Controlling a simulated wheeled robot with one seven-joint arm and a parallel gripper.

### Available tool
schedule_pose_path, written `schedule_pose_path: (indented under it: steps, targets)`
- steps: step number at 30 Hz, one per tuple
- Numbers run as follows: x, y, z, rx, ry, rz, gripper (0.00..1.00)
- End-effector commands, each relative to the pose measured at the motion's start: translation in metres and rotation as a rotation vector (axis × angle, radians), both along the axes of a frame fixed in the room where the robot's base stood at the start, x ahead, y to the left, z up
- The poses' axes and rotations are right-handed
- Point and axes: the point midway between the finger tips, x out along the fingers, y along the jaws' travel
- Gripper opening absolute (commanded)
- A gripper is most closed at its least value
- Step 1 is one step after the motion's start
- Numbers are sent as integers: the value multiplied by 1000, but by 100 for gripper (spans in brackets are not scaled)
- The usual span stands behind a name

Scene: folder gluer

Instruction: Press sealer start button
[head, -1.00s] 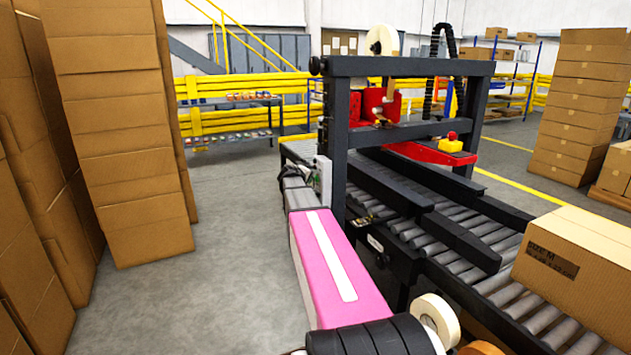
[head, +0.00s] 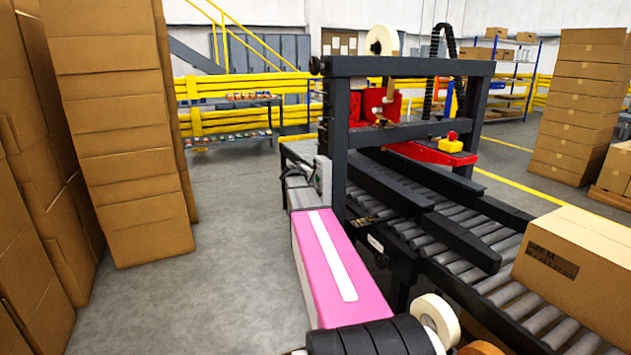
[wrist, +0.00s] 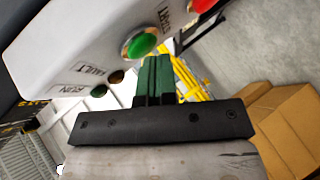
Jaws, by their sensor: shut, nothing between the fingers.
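The sealer's control box (wrist: 90,45) is a pale grey panel that fills the upper left of the wrist view. It carries a green button (wrist: 141,43) beside a START label and a red button (wrist: 202,5) at the top edge. Two small lamps sit by the RUN and FAULT labels. My gripper (wrist: 157,60) has its green fingers shut together and empty. Their tips appear just beside the green button; I cannot tell whether they touch it. In the head view the control box (head: 324,175) shows edge-on at the sealer frame, with my arm reaching to it.
The black sealer frame (head: 410,66) stands over a roller conveyor (head: 520,287). A carton (head: 580,262) sits on the rollers at right. Tall stacks of cardboard (head: 125,130) stand close at left. Grey floor (head: 235,250) is clear between the stacks and my arm.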

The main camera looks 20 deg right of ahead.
Motion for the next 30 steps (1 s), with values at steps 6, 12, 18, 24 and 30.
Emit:
schedule_pose_path:
  steps: [6, 12, 18, 24, 30]
  targets:
    - [0, -1, 0, 0, 0, 0, 0]
    - [-1, 5, 0, -1, 1, 0, 0]
    - [-1, 13, 0, -1, 1, 0, 0]
    - [-1, 13, 0, -1, 1, 0, 0]
    - [-1, 17, 0, -1, 1, 0, 0]
